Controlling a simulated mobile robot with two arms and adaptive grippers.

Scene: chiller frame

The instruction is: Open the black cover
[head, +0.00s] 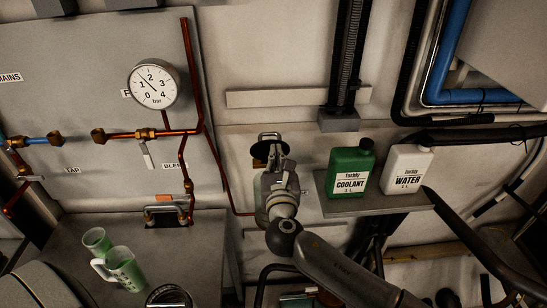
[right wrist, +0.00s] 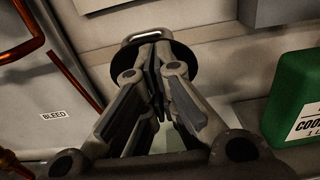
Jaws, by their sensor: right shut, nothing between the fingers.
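The black cover (head: 259,151) is a dark round lid with a metal loop handle (head: 268,136), on top of a pale vessel (head: 262,187) in the middle of the head view. In the right wrist view the cover (right wrist: 184,58) and its handle (right wrist: 150,36) show just beyond my fingertips. My right gripper (head: 273,157) is shut and empty in front of the cover, hiding part of it and of the vessel. In the right wrist view the gripper (right wrist: 153,66) has its fingers together over the cover; I cannot tell whether they touch it. My left gripper is not in view.
A shelf (head: 401,204) right of the vessel holds a green coolant bottle (head: 348,169) and a white water bottle (head: 405,168). Copper pipes (head: 193,90) and a gauge (head: 153,84) are at left. A green jug (head: 123,268) and cup (head: 97,240) stand lower left.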

